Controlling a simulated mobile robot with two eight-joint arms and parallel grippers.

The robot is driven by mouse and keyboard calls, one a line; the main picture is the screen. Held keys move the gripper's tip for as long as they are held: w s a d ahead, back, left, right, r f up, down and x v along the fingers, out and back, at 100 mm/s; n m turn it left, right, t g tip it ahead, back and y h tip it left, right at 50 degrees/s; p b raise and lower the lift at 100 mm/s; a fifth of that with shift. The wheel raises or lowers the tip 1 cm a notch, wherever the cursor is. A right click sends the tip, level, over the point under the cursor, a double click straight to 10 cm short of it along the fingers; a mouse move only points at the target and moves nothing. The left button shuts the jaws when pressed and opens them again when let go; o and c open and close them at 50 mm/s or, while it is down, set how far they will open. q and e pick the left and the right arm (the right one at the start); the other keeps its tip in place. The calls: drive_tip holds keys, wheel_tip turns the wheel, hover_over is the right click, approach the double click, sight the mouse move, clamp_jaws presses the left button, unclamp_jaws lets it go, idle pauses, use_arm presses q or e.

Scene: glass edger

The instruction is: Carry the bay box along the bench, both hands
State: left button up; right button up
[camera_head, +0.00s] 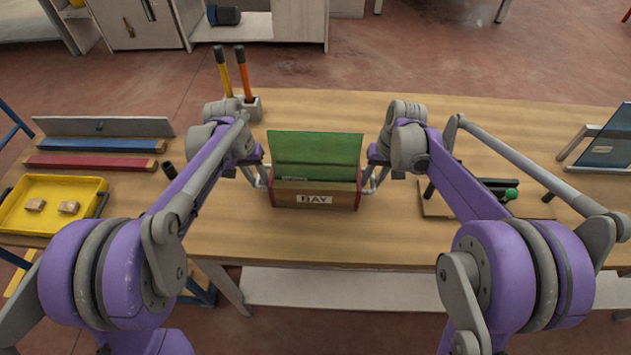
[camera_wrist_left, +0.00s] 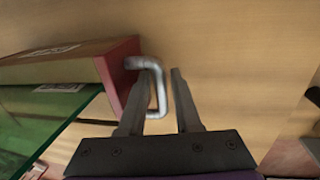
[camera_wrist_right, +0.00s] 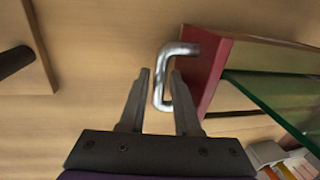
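The bay box (camera_head: 285,200), a brown wooden box with red ends and a "BAY" label, stands on the bench (camera_head: 330,235) with a green glass pane (camera_head: 318,150) upright in it. A metal bar handle sticks out at each end. My left gripper (camera_wrist_left: 163,75) is open, with the left handle (camera_wrist_left: 160,95) between its fingers. My right gripper (camera_wrist_right: 160,75) is open, with the right handle (camera_wrist_right: 160,92) between its fingers. Neither pair of fingers is visibly closed on its bar.
A yellow tray (camera_head: 88,189) with small blocks, a blue bar (camera_head: 95,145) and a red bar (camera_head: 90,162) lie at the left. A holder (camera_head: 252,108) with two tools stands behind the box. A board (camera_head: 435,205) with a green knob and a glass stand (camera_head: 610,140) are at the right.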

use_arm(q)
clamp_jaws()
use_arm(e)
clamp_jaws()
idle(1.1)
